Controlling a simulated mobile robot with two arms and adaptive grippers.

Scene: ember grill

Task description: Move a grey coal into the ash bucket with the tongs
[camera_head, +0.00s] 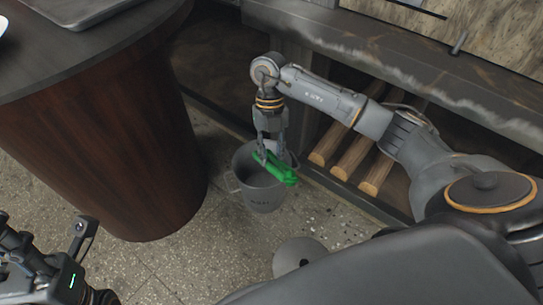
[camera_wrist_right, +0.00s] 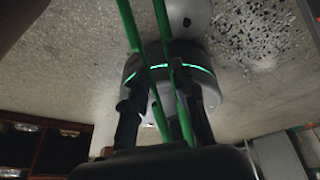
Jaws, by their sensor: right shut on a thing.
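My right gripper (camera_head: 266,150) is shut on the green tongs (camera_head: 277,169), with the fingers pointing down. The tongs lie across the view of the mouth of the grey ash bucket (camera_head: 263,199), which stands on the floor. I cannot tell how high above the rim they are. In the right wrist view, the two green tong arms (camera_wrist_right: 129,22) run upward from between the dark gripper fingers (camera_wrist_right: 160,108). No grey coal can be made out in either view. My left gripper (camera_head: 18,240) shows only partly at the lower left; its jaws are unclear.
A dark round wooden counter (camera_head: 110,140) stands left of the bucket. Behind and right is the grill's stone ledge (camera_head: 400,60), with several logs (camera_head: 352,155) on a shelf below. Speckled floor (camera_head: 215,240) is open in front of the counter.

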